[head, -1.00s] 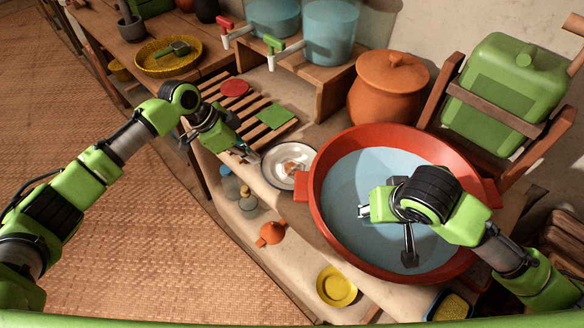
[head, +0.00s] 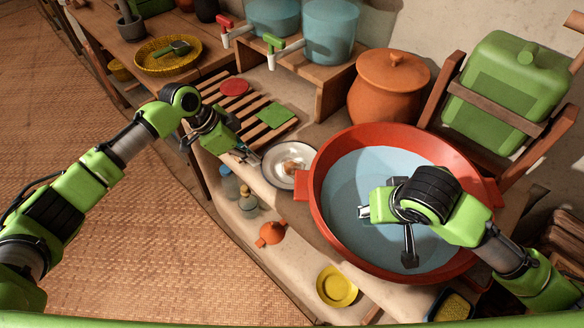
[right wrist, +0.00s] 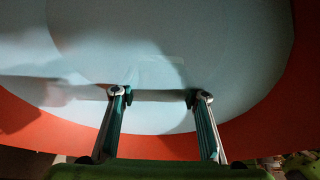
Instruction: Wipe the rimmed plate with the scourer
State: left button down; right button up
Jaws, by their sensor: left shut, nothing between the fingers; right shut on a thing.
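The rimmed plate (head: 306,153) is white with a dark rim and a brown mark near its middle. It lies on the counter just left of the red basin. My left gripper (head: 252,156) is shut and empty at the plate's left edge; I cannot tell whether it touches the rim. My right gripper (head: 386,236) is over the basin. In the right wrist view its fingers (right wrist: 160,96) are shut on a pale grey thing (right wrist: 160,95) that spans between the fingertips. I cannot tell whether this is the scourer.
The red basin (head: 329,232) holds pale blue water. A slatted rack (head: 252,124) with a green square (head: 275,117) is behind the left gripper. An orange lidded pot (head: 388,95) stands behind the basin. A yellow sponge (head: 453,307) sits in a tray at the lower right.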

pick_arm(q)
jog(key=shift+f+b, duration=0.35)
jog(key=shift+f, duration=0.35)
pick_arm(e)
jog(key=shift+f, duration=0.35)
